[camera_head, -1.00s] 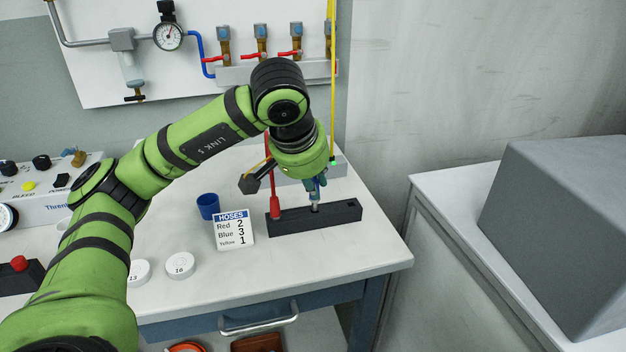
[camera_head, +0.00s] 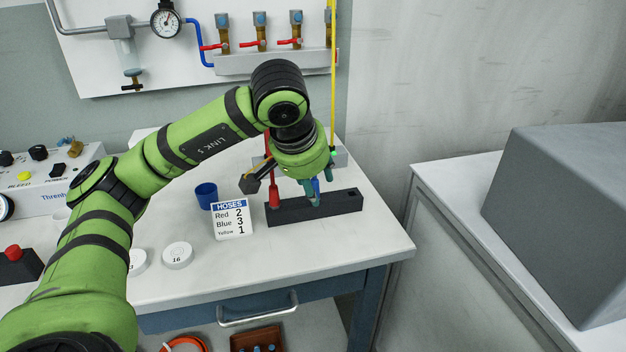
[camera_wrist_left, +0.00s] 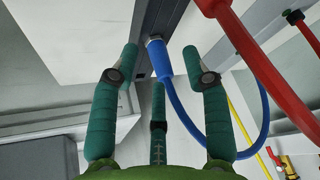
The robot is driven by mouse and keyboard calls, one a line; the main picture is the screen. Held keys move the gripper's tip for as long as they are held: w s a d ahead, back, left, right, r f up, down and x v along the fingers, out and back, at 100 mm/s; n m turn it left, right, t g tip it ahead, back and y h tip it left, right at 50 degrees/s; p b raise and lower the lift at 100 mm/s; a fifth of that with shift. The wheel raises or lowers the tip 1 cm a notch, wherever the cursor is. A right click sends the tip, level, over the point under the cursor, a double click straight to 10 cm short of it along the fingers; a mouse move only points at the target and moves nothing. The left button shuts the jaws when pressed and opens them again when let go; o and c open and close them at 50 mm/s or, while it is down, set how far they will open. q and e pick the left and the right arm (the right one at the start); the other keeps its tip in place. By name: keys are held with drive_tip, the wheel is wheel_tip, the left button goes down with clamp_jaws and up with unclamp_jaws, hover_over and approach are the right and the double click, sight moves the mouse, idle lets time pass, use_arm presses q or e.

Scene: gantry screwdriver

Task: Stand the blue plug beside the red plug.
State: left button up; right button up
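The black rack (camera_head: 345,203) lies on the table. The red plug (camera_head: 274,196) stands upright at its left end. The blue plug (camera_head: 316,187) stands upright at the rack, to the right of the red one and apart from it. In the left wrist view the blue plug (camera_wrist_left: 160,60) has its silver collar at the rack's top; how deep it sits is hidden. My left gripper (camera_head: 314,192) is over the rack with its fingers around the blue plug. The left wrist view shows these fingers (camera_wrist_left: 164,65) spread, with gaps on both sides of the plug. My right gripper is out of view.
A HOSES card (camera_head: 232,219) reads Red 2, Blue 3, Yellow 1. A blue cup (camera_head: 206,195) stands behind it. White numbered discs (camera_head: 177,256) lie at the front left. A yellow hose (camera_head: 333,80) hangs behind the rack. The table's right front is clear.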

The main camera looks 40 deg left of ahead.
use_arm(q)
drive_tip(key=shift+r, duration=0.1)
drive_tip(key=v, duration=1.1)
drive_tip(key=shift+s+r, duration=0.2)
drive_tip(key=shift+r, duration=0.15)
